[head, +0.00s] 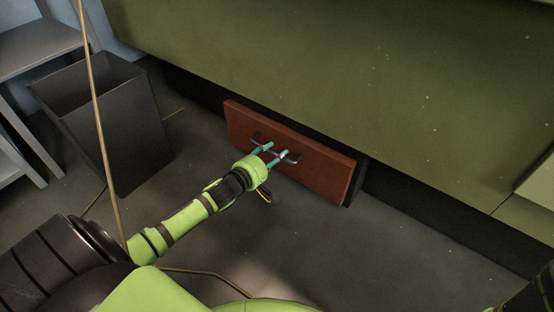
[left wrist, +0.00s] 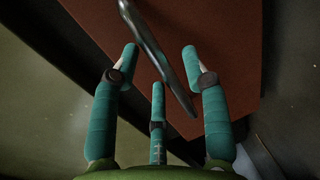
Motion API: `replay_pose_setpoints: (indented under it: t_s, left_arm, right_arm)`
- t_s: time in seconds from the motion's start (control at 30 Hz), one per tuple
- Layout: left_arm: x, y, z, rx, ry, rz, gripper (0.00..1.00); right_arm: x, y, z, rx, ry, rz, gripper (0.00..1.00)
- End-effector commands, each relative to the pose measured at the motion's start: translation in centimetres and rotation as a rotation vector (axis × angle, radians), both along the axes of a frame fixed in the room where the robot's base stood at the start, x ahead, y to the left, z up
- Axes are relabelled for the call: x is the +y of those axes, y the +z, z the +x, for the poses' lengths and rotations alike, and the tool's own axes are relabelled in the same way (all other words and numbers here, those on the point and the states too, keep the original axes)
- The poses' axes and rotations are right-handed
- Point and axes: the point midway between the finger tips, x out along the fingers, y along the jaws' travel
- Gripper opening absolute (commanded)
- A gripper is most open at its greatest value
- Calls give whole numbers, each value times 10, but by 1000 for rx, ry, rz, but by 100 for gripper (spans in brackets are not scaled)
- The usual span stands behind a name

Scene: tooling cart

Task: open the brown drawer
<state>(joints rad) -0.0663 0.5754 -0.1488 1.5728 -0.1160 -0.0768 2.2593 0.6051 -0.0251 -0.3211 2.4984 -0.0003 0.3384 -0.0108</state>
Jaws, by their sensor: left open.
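The brown drawer (head: 322,172) is low under the large green body, its reddish-brown front standing a little out from the dark base. Its metal bar handle (head: 293,160) runs along the front; in the left wrist view the handle (left wrist: 160,50) crosses diagonally in front of the brown face (left wrist: 225,45). My left gripper (head: 274,153) is at the handle. Its teal fingers (left wrist: 160,62) are spread open, with the bar passing between the fingertips. I cannot tell whether any finger touches it. My right gripper is not in view.
The green cart body (head: 330,60) overhangs the drawer. A dark open bin (head: 115,125) stands on the floor at left, beside grey shelving (head: 35,45). A thin tan cable or rod (head: 98,110) crosses the view at left.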

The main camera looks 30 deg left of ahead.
Motion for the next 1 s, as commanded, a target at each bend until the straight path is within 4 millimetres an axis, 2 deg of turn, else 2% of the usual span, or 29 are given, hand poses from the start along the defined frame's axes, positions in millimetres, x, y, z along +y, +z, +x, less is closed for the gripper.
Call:
replay_pose_setpoints:
  t_s: [0.03,0.17,0.47,0.5,0.57,0.6,0.87,1.0]
  left_arm:
    - [-1,-4,7,-3,-1,2,46]
    - [-1,-5,15,0,0,1,46]
    - [-2,-3,17,1,-1,0,46]
    - [-2,-3,17,1,-1,0,30]
    - [-2,-3,17,1,-1,0,6]
    - [-2,-3,17,1,-1,0,0]
    - [-2,-3,15,2,-1,-1,0]
    - [-2,-1,5,4,-1,-2,0]
  right_arm:
    - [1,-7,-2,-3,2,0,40]
    - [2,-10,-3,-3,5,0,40]
    - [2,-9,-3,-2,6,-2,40]
    - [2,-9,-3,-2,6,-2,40]
    - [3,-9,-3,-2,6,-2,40]
    - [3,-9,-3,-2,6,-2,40]
    - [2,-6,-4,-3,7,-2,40]
    - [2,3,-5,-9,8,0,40]
